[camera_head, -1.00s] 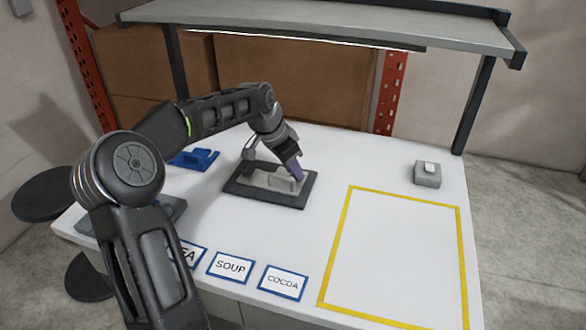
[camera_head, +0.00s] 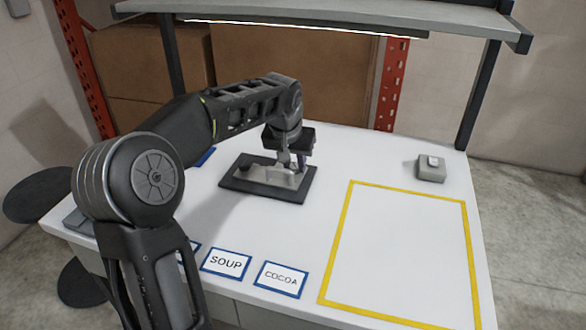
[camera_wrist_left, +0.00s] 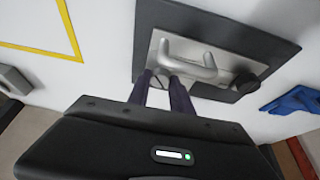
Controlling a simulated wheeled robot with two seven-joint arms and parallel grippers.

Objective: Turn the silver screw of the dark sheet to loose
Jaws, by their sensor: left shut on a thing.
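The dark sheet (camera_head: 238,184) lies flat on the white table, with a silver plate and a raised silver handle on it. The handle (camera_wrist_left: 190,55) shows clearly in the left wrist view. A silver screw (camera_wrist_left: 160,76) sits beside one end of the handle, between my left fingertips. My left gripper (camera_head: 291,166) points down at the right part of the plate and is shut on the screw; its dark fingers also show in the left wrist view (camera_wrist_left: 162,88). The fingers partly hide the screw. My right gripper is in neither view.
A black knob (camera_wrist_left: 244,83) stands at the plate's other end. A blue object (camera_wrist_left: 296,100) lies beyond it. SOUP (camera_head: 226,263) and COCOA (camera_head: 281,279) cards lie in front. The yellow-outlined area (camera_head: 345,240) is empty.

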